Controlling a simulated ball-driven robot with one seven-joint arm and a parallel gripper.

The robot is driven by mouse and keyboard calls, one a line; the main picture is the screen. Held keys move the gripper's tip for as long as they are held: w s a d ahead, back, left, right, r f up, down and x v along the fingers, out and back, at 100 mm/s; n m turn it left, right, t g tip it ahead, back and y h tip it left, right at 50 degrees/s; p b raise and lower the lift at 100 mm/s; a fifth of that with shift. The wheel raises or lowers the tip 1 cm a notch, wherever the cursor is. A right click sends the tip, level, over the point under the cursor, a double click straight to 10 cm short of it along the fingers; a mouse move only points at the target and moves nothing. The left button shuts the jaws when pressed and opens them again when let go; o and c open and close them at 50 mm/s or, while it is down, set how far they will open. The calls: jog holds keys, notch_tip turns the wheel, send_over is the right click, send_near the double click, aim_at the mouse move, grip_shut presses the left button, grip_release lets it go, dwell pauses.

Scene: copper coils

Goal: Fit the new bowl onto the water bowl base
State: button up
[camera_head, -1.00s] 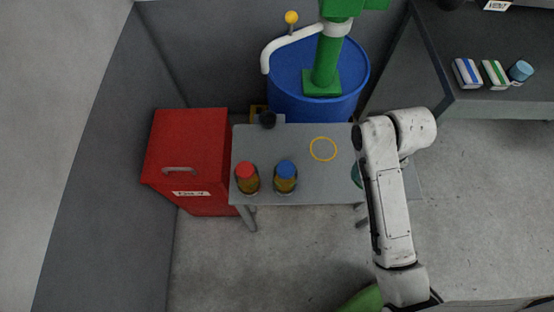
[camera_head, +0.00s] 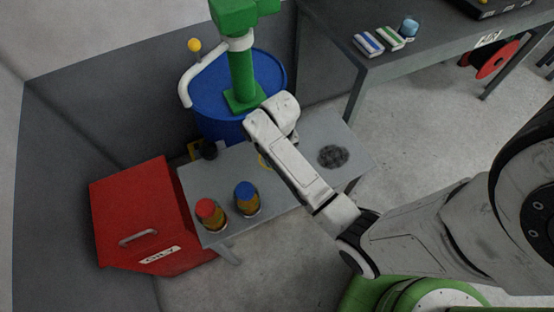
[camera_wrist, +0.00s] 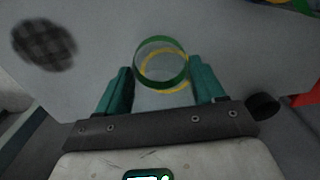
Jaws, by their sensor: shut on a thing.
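A clear round bowl with a green rim (camera_wrist: 160,62) is between the teal fingers of my gripper (camera_wrist: 160,74) in the wrist view. The gripper is shut on it. A yellow ring (camera_wrist: 166,93) on the grey table shows through and just below the bowl. The gap between bowl and table cannot be judged. In the head view my arm covers most of the yellow ring (camera_head: 263,161) and hides the gripper and bowl. I cannot tell whether the yellow ring is the water bowl base. No other base is clear.
A dark mesh disc (camera_head: 333,156) lies on the table's right part. A red-capped jar (camera_head: 210,215) and a blue-capped jar (camera_head: 247,199) stand at its front left. A red cabinet (camera_head: 145,215) is left, a blue drum (camera_head: 215,103) with a green column behind.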

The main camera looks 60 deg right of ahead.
jog(key=shift+w+f, duration=0.4)
jog(key=shift+f, duration=1.6)
jog(key=shift+f+b, duration=0.1)
jog(key=shift+b, duration=0.2)
jog(key=o, duration=1.2)
